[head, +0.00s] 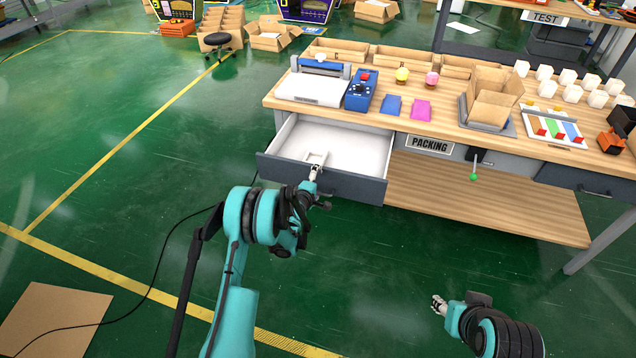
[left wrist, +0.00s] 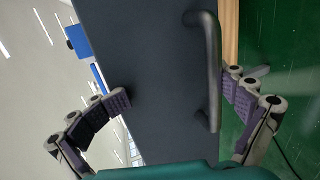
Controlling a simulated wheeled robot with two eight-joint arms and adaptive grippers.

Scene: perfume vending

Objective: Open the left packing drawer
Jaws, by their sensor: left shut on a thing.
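The left packing drawer (head: 350,146) stands pulled out from under the bench's left end, showing its empty white inside and dark grey front (head: 278,168). My left gripper (head: 314,172) is at the middle of that front. In the left wrist view, the left gripper's fingers (left wrist: 178,95) straddle the dark drawer front (left wrist: 145,60), one on the inner side and one on the outer side by the bar handle (left wrist: 211,70). It is shut on the drawer; exact finger contact is hard to see. My right gripper (head: 438,304) is low over the floor, away from the bench; its jaws are too small to judge.
The wooden bench top (head: 430,125) carries a white-topped machine (head: 312,88), a blue control box (head: 361,91), perfume bottles (head: 432,78) and several white boxes (head: 545,72). A PACKING sign (head: 429,145) hangs right of the drawer. Green floor lies clear in front; cardboard (head: 55,318) lies lower left.

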